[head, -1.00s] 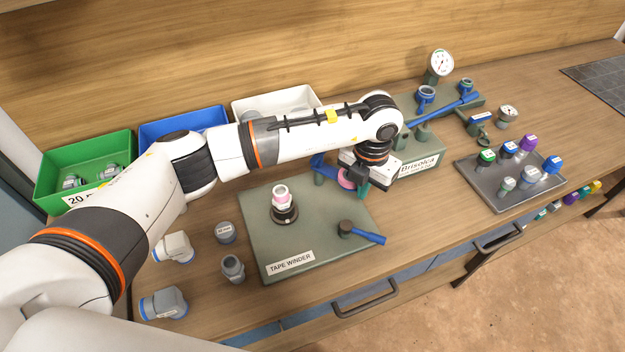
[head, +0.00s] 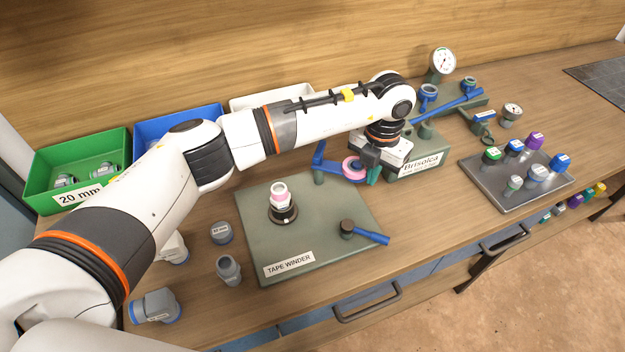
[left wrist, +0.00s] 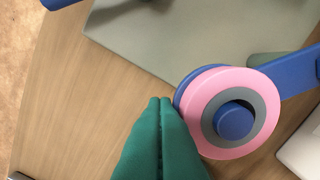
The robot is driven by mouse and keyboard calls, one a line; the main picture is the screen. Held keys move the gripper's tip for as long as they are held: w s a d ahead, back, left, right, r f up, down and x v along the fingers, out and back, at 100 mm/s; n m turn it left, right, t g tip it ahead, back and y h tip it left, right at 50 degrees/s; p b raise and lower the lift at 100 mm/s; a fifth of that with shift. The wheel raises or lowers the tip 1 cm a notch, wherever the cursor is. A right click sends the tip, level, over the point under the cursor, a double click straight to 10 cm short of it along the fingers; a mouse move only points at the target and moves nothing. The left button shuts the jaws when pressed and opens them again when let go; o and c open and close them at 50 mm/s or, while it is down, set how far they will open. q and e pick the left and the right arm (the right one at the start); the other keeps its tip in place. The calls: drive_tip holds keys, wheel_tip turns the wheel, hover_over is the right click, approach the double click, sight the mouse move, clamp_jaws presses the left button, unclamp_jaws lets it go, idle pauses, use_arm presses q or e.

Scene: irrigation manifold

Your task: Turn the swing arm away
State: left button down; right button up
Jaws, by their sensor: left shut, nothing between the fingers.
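The blue swing arm (head: 320,157) reaches from a green post at the back of the tape winder plate (head: 325,248). Its outer end carries a pink tape roll (head: 349,167), beyond the plate's back right edge. The roll (left wrist: 252,88) also shows in the left wrist view, with a blue hub and grey core. My left gripper (head: 374,176) is low beside the roll, on its right. Its green fingers (left wrist: 160,100) are shut and empty, with tips right by the roll's rim; I cannot tell whether they touch. My right gripper is out of view.
A fitting with a pink band (head: 280,193) stands on the plate's spindle. A blue-handled crank (head: 370,238) sits at the plate's right. The green Brisolca block (head: 425,160) is close right of my gripper. A grey tray (head: 508,203) of colored caps lies further right.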

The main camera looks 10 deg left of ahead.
use_arm(q)
drive_tip(key=shift+w, duration=0.15)
drive_tip(key=shift+w+f+b, duration=0.1)
drive_tip(key=shift+w+b, duration=1.4)
drive_tip(key=shift+w, duration=0.15)
drive_tip(key=shift+w+a, duration=0.1)
drive_tip(key=shift+w, duration=0.25)
drive_tip(key=shift+w+a+b, duration=0.3)
drive_tip(key=shift+w+b, duration=0.35)
drive_tip(key=shift+w, duration=0.05)
drive_tip(key=shift+s+d+r+p, duration=0.2)
drive_tip(key=shift+s+p, duration=0.1)
drive_tip(key=shift+s, duration=0.3)
wheel_tip(320, 180, up, 7)
drive_tip(key=p, duration=0.3)
drive_tip(key=shift+f, duration=0.1)
